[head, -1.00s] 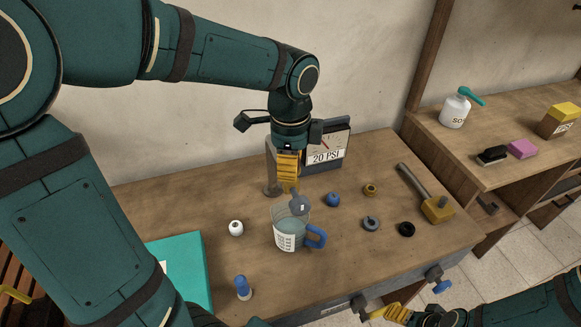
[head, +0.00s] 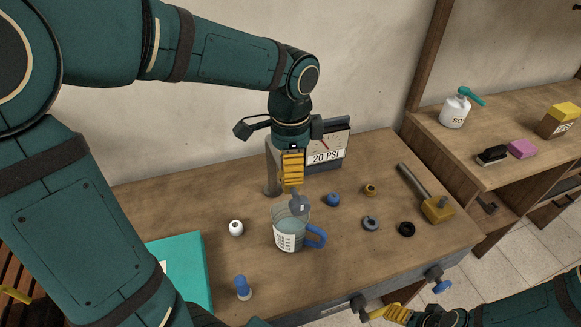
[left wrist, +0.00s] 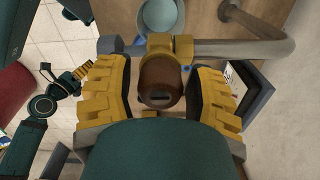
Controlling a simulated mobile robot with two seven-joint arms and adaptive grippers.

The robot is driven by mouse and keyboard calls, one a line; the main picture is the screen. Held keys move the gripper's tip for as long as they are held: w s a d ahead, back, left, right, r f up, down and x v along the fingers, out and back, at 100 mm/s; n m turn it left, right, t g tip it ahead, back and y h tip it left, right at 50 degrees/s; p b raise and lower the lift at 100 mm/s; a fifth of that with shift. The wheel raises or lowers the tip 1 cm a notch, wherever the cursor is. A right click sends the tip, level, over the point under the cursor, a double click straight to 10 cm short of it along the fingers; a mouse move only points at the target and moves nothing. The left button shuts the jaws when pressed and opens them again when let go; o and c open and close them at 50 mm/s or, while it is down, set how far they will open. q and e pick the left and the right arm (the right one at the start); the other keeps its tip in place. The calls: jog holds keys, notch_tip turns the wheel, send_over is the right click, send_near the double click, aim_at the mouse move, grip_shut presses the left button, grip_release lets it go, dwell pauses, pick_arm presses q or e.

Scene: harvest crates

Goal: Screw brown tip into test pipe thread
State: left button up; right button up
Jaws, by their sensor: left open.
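The brown tip (left wrist: 160,82), a slotted cylinder, sits between my left gripper's fingers in the left wrist view. It is in line with a brass-yellow fitting on the grey test pipe (left wrist: 245,48); how deep it sits in the thread cannot be told. My left gripper (left wrist: 163,88) is open, its yellow fingers on either side of the tip with small gaps. In the head view the left gripper (head: 292,172) points down over the pipe's end, hiding the tip. The test pipe's post (head: 271,172) stands behind it. My right gripper (head: 384,312) is low by the bench's front edge; its opening is unclear.
A measuring jug (head: 284,237) stands below the pipe's outlet. The gauge (head: 327,148) reads 20 PSI behind. Loose caps and rings, including a blue one (head: 333,199) and a black one (head: 406,229), lie right of the jug. A teal box (head: 184,268) is at left.

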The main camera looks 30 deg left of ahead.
pick_arm(q)
jog(key=n, duration=0.3)
jog(key=shift+n, duration=0.4)
jog(key=n, duration=0.4)
jog(key=c, duration=0.7)
jog(key=m, duration=1.1)
jog(key=shift+f+m, duration=0.1)
jog(key=shift+m, duration=0.3)
jog(key=o, duration=0.7)
